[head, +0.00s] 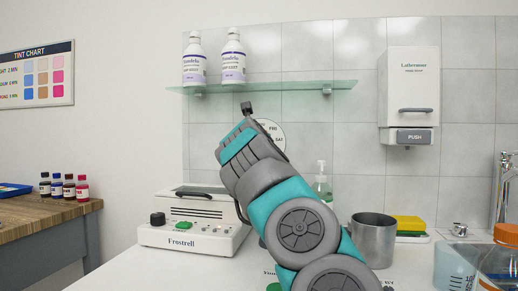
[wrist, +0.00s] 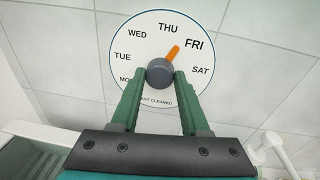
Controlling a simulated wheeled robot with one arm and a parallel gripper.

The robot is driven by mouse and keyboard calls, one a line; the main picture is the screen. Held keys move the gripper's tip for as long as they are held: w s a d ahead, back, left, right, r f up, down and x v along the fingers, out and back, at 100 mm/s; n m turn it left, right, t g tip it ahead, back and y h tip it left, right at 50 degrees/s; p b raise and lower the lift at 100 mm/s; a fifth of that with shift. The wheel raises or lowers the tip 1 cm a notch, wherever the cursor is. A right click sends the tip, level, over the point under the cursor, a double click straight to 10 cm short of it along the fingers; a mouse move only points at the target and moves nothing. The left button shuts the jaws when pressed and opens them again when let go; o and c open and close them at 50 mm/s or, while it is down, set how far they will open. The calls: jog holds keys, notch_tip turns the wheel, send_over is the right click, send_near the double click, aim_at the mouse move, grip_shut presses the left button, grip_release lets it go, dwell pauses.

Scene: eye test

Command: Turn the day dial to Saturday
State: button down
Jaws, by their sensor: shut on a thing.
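The day dial (wrist: 143,50) is a white round face on the tiled wall, with day names around it. In the wrist view its grey knob (wrist: 159,73) has an orange pointer (wrist: 173,52) aimed between THU and FRI, somewhat nearer FRI. SAT is at the right of the face, below FRI. My gripper (wrist: 160,79) has its two green fingers on either side of the knob, shut on it. In the head view the dial (head: 269,127) is partly hidden behind my arm, with FRI and SAT showing; the knob cannot be made out there.
A glass shelf (head: 300,86) with two white bottles (head: 233,62) is above the dial. A white dispenser (head: 409,90) hangs at right. Below are a Frostrell machine (head: 185,236), a pump bottle (head: 321,183), a metal pot (head: 374,240) and a yellow sponge (head: 410,224).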

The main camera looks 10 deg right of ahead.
jog(key=shift+f+m+b, duration=0.15)
jog(key=shift+m+b, duration=0.6)
jog(key=shift+m, duration=1.05)
jog(key=shift+c, duration=2)
grip_release()
jog(key=b+v, duration=0.4)
jog(key=v, duration=0.3)
jog(key=shift+s, duration=0.4)
